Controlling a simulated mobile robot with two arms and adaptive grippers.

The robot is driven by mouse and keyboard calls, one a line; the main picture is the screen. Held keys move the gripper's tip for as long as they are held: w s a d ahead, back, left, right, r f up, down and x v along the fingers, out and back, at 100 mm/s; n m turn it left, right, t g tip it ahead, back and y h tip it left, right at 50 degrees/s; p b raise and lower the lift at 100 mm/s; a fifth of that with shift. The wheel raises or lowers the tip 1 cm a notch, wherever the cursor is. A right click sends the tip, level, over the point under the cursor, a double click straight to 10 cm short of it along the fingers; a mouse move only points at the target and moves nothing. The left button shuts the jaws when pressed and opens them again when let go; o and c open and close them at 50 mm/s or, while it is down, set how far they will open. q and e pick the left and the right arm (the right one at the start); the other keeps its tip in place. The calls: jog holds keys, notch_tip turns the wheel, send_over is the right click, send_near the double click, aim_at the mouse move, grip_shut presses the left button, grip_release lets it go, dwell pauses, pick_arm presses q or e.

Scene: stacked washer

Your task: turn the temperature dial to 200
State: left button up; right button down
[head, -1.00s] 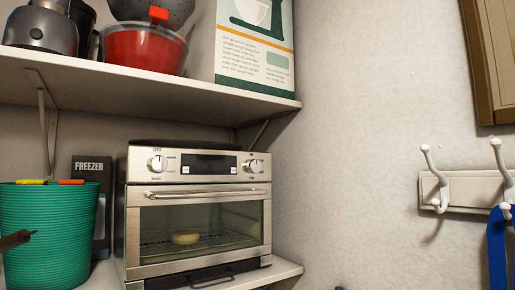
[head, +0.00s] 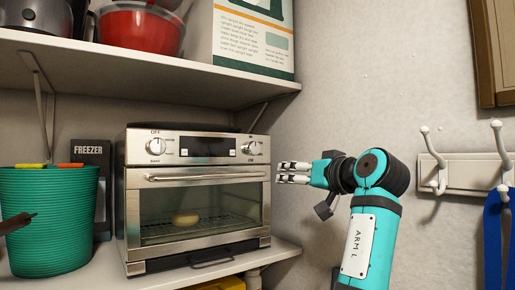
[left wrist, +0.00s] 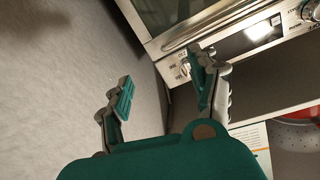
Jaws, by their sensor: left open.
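The toaster oven (head: 200,190) stands on the lower shelf with its door shut. Its front has a left dial (head: 156,146), a dark display and a right dial (head: 251,147); I cannot read which is for temperature or its setting. My left gripper (head: 279,172) is open and empty, just right of the oven's front edge and lower than the right dial. In the left wrist view, the open fingers (left wrist: 162,80) point towards the oven. The near dial (left wrist: 185,71) shows just beside one finger, partly covered.
A pale round item lies on the rack inside the oven. A green ribbed bin (head: 48,220) stands left of the oven. The upper shelf (head: 140,68) hangs above it. A hook rail (head: 465,170) is on the wall at right.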

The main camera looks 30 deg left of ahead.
pick_arm(q)
jog(key=n+y, duration=0.1)
send_near(255, 147)
jog(key=p+x, duration=0.8)
jog(key=shift+w+a, duration=0.15)
jog(key=shift+w, duration=0.05)
jog(key=shift+w+a, duration=0.1)
jog(key=shift+a, duration=0.25)
pick_arm(e)
notch_tip(255, 147, up, 7)
jog(key=s, duration=0.2)
jog(key=shift+s+d, duration=0.25)
jog(key=shift+s, duration=0.05)
pick_arm(q)
jog(key=shift+d, duration=0.1)
jog(key=shift+c, duration=0.3)
jog(key=c, duration=1.1)
